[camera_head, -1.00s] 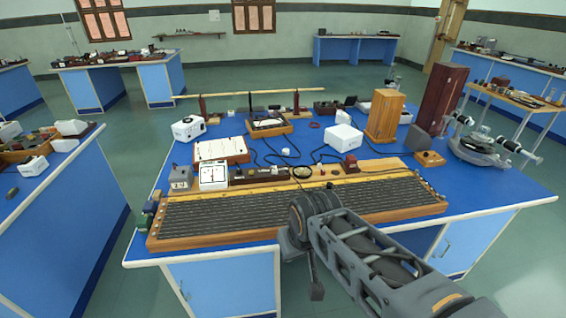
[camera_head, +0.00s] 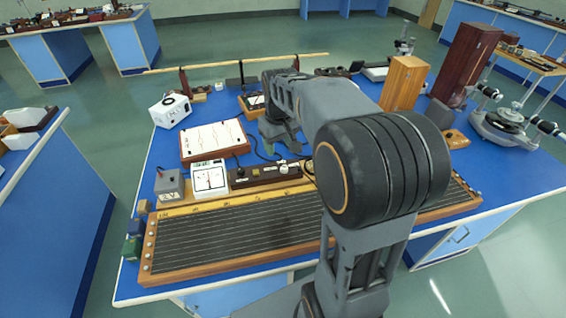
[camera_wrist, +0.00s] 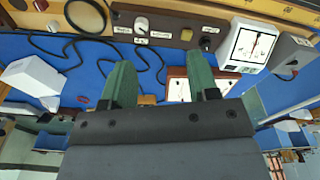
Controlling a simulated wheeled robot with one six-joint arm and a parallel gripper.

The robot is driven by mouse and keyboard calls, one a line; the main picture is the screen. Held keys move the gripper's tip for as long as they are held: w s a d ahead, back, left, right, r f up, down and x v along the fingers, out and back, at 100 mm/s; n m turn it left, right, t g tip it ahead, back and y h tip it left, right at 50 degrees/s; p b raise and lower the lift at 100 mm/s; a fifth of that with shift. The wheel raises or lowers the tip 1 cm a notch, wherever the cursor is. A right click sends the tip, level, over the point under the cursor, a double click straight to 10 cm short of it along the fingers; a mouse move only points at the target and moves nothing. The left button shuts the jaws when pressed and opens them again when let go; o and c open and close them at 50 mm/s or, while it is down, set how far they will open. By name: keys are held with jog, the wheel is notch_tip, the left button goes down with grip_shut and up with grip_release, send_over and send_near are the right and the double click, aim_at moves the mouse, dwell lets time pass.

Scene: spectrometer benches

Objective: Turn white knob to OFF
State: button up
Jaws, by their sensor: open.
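The white knob (camera_head: 284,168) sits on top of a long dark brown box (camera_head: 265,175) behind the slotted wooden board. In the wrist view the white knob (camera_wrist: 141,24) is near the top, with small white labels around it, too small to read. My gripper (camera_head: 281,142) is behind the box and just behind the knob, apart from it. In the wrist view its two green fingers (camera_wrist: 160,68) are spread with nothing between them, and the knob lies beyond the tips. The knob's pointing direction cannot be told.
A white dial meter (camera_head: 209,178) and a grey box (camera_head: 170,186) stand left of the brown box. A chart board (camera_head: 213,140) lies behind them. Dark cables (camera_wrist: 95,50) cross the blue table.

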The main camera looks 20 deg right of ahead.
send_over(284, 167)
jog(key=f, duration=0.2)
jog(key=g, duration=0.1)
jog(key=shift+n, duration=0.3)
notch_tip(284, 167, down, 14)
jog(key=shift+r+p, duration=0.2)
jog(key=shift+p, duration=0.15)
jog(key=c, duration=0.9)
